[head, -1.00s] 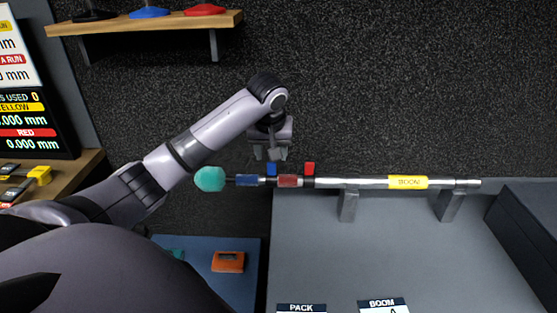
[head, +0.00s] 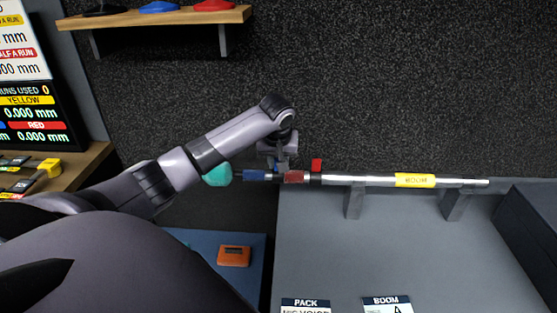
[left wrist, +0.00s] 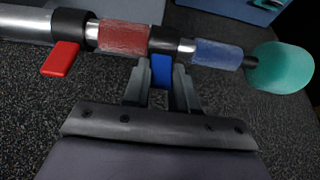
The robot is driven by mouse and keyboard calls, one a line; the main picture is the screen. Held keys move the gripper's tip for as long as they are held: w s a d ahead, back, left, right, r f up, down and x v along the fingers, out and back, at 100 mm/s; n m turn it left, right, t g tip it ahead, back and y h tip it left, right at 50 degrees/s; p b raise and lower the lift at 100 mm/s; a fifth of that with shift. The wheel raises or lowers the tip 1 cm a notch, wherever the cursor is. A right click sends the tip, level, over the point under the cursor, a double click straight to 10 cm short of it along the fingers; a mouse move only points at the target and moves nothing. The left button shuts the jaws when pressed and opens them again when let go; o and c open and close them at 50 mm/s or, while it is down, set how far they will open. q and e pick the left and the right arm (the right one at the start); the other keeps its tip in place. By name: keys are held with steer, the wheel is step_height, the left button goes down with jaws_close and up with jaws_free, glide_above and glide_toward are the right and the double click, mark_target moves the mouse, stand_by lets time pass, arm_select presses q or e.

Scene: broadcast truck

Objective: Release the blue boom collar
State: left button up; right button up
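The blue boom collar has a blue lever (left wrist: 161,70) standing out from a black ring, between the red-gripped section (left wrist: 123,37) and the blue-gripped section (left wrist: 217,54). My left gripper (head: 278,165) is at the pole from behind. In the left wrist view its fingers (left wrist: 161,80) stand on both sides of the blue lever, close against it. My right gripper is not in view.
A second lever, red (head: 316,165), stands up on the pole just right of the red section. Pole supports (head: 354,203) rise from the grey bench (head: 400,240). An orange device (head: 234,256) lies on the blue surface at left. A shelf (head: 160,18) hangs above.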

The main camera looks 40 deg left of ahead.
arm_select(q)
jaws_close()
steer(key=shift+s, duration=0.1)
steer(key=s+d+f+t+y+b, duration=0.1)
steer(key=t+y+b, duration=0.2)
steer(key=b, duration=0.2)
steer(key=s+d+f+t+y+b, duration=0.1)
steer(key=t+y+b, duration=0.1)
steer(key=b, duration=0.3)
steer(key=s+d+f+t+y+b, duration=0.1)
steer(key=t+y+b, duration=0.2)
steer(key=t+b, duration=0.2)
steer(key=shift+s+d+f+y+b, duration=0.2)
steer(key=shift+s+y+b, duration=0.1)
steer(key=shift+b, duration=0.3)
steer(key=shift+r, duration=0.1)
steer(key=shift+a, duration=0.1)
steer(key=o, duration=0.6)
jaws_free()
